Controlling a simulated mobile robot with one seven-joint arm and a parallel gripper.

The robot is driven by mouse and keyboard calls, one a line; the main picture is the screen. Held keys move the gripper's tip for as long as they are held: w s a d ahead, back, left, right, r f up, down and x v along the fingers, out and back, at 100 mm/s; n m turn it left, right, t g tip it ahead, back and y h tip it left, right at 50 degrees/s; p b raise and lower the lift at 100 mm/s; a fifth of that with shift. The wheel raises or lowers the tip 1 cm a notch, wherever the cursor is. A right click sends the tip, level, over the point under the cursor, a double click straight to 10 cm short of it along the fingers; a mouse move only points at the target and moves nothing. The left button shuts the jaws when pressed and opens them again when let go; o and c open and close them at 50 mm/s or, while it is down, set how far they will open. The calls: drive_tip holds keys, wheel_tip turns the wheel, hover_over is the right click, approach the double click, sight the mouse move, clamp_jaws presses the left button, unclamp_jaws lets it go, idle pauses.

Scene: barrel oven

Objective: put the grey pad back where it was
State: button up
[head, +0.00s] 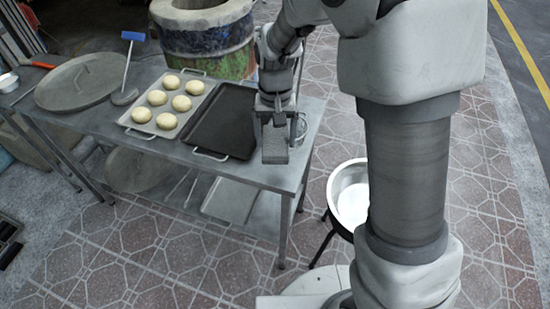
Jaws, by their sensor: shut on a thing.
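The grey pad (275,146) is a small block at the right end of the metal table (255,172). My gripper (278,118) is above it, pointing down, and is shut on the pad. The pad is on or just above the table top; I cannot tell whether it touches. The fingertips are small in this view, and the gripper partly hides the pad's far side.
Left of the pad lie an empty dark tray (222,122) and a tray with several dough balls (163,100). A metal cup (302,126) stands close to the right. A round lid (78,82), a blue-handled tool (133,36), the barrel oven (205,38) and a white basin (350,192) surround the space.

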drive_tip(key=shift+w, duration=0.25)
drive_tip(key=shift+w+f, duration=0.1)
drive_tip(key=shift+f, duration=0.2)
wheel_tip(320, 180, down, 9)
drive_tip(key=shift+f+b, duration=0.2)
drive_tip(key=shift+b, duration=0.6)
drive_tip(key=shift+f, duration=0.1)
drive_tip(key=o, duration=1.1)
